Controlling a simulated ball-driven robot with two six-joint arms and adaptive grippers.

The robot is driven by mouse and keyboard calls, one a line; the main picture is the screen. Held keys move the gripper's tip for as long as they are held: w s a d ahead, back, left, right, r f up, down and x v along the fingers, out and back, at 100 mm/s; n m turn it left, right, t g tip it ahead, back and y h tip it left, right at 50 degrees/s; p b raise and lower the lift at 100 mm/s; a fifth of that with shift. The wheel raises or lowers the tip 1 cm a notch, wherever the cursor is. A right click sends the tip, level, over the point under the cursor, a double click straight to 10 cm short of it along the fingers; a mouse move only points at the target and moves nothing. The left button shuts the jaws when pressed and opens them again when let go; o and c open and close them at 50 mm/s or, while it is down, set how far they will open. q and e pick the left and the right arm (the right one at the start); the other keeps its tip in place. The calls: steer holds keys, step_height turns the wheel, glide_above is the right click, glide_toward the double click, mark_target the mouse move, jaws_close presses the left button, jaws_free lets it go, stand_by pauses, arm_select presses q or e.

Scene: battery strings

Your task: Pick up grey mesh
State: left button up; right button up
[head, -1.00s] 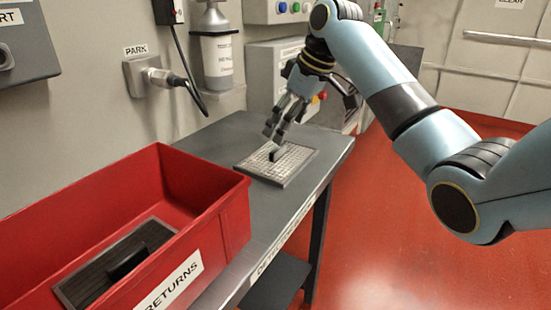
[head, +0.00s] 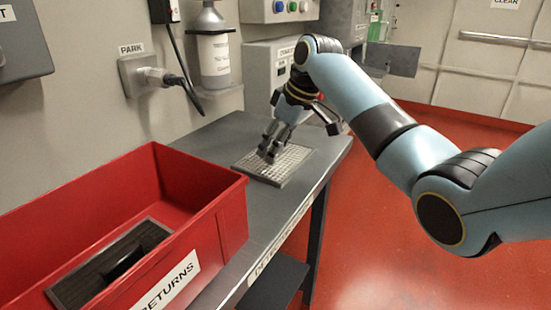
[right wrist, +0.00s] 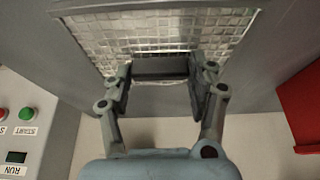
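The grey mesh (head: 292,164) is a flat panel with a light grid face and a darker rim. It lies on the dark table. In the right wrist view the mesh (right wrist: 87,36) fills the top middle, with a dark block-shaped handle (right wrist: 161,66) on it. My right gripper (head: 270,152) is down at the mesh, and its fingers hide the handle in the head view. In the right wrist view the right gripper (right wrist: 160,72) is open, with one finger at each end of the handle. I cannot tell whether they touch it. My left gripper is not in view.
A red bin (head: 221,222) labelled RETURNS stands at the near left and holds a dark panel with a handle (head: 100,268). The table (head: 225,137) is bare around the mesh. A wall with a plug and a bottle stands behind. Red floor is open on the right.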

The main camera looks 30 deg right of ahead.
steer(key=c, duration=0.9)
steer(key=shift+c, duration=0.5)
steer(key=shift+r, duration=0.15)
